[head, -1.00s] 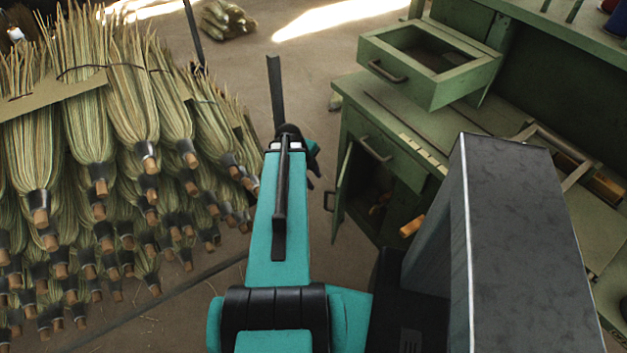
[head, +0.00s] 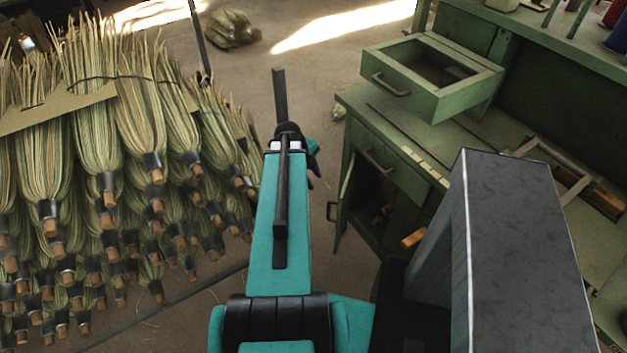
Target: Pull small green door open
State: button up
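The small green door (head: 345,205) is on the lower front of the green workbench, right of my arm. It stands partly open, swung out from the cabinet, with a dark handle (head: 331,211) on its outer side. The dark cabinet inside (head: 372,200) shows behind it, with some orange-brown items. My gripper (head: 312,165) is at the far end of my teal arm, left of the door and apart from it in the picture. Its fingers are mostly hidden behind the arm, so I cannot tell whether they are open or shut.
A green drawer (head: 435,75) sits pulled out or resting above the bench top (head: 400,125). A closed drawer (head: 385,160) with a handle is above the door. Many straw brooms (head: 130,150) are stacked at left. Bare floor (head: 320,270) lies between brooms and bench.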

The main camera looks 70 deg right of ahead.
jog(key=shift+w+d+r, duration=0.1)
jog(key=shift+w+r, duration=0.05)
jog(key=shift+r, duration=0.25)
jog(key=shift+f, duration=0.1)
dwell(0.4)
